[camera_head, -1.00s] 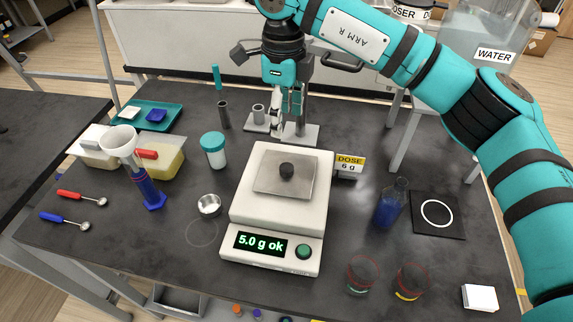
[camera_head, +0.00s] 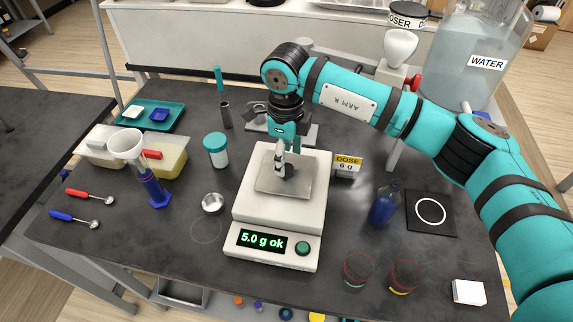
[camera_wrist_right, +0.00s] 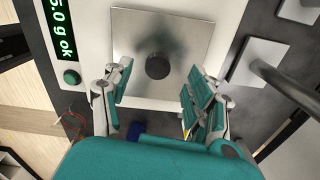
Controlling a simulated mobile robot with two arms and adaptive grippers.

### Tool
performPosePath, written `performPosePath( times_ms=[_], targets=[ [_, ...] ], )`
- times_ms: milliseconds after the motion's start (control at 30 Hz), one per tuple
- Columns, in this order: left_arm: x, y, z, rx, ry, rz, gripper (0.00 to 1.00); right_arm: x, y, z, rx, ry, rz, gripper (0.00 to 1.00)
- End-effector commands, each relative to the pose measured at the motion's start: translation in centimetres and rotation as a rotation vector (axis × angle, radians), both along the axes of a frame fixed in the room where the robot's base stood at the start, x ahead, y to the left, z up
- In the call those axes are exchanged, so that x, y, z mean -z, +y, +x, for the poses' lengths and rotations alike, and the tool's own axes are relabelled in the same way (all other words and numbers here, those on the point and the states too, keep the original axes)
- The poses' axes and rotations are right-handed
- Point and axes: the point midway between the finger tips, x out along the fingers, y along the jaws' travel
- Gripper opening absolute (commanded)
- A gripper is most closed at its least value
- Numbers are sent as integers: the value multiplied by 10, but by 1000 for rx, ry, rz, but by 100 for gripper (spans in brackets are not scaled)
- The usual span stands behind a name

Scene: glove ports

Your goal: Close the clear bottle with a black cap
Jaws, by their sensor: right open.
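A small black round piece that looks like the cap (camera_head: 287,171) lies on the metal pan of the white scale, and it shows whole in the right wrist view (camera_wrist_right: 157,66). My right gripper (camera_head: 287,158) is just over the pan, open, with its fingers apart on either side of the cap in the right wrist view (camera_wrist_right: 158,80). The clear bottle (camera_head: 384,206), which looks blue inside, stands upright on the table right of the scale. No cap shows on its neck. My left gripper is not in view.
The scale (camera_head: 278,215) reads "5.0 g ok". A black mat with a white ring (camera_head: 430,211) lies right of the bottle, and two small glasses (camera_head: 358,268) stand in front.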

Motion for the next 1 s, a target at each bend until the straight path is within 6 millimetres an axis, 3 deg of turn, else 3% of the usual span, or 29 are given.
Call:
performPosePath(
  times_ms=[33,200,567,867,1000],
  targets=[
    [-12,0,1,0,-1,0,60,3,-2,-4,0,6,-1,58],
    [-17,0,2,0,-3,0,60,26,-1,-3,1,2,0,58],
    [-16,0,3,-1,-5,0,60,30,-1,-3,0,0,0,58],
    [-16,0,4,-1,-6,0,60,30,-1,-3,0,0,0,23],
    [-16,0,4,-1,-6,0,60,30,-1,-3,0,0,0,21]
  ],
)
